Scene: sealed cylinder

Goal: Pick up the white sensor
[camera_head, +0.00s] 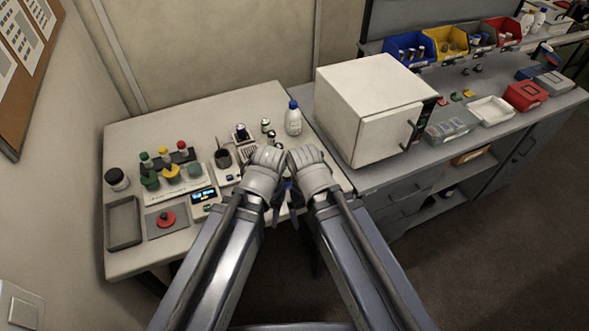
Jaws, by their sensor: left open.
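My left gripper (274,207) and right gripper (294,208) are close together at the front edge of the pale table, below my two wrists. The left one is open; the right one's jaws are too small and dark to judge. I cannot tell for sure which thing is the white sensor. Small black-and-silver pieces (265,126) stand on the table beyond my wrists. My wrists and forearms hide part of the table there.
A white bottle with a blue cap (293,119) stands behind my wrists. A white box-shaped cabinet (366,110) is to the right. Coloured knobs (165,167), a grey tray (124,222) and a red button (167,219) are on the left.

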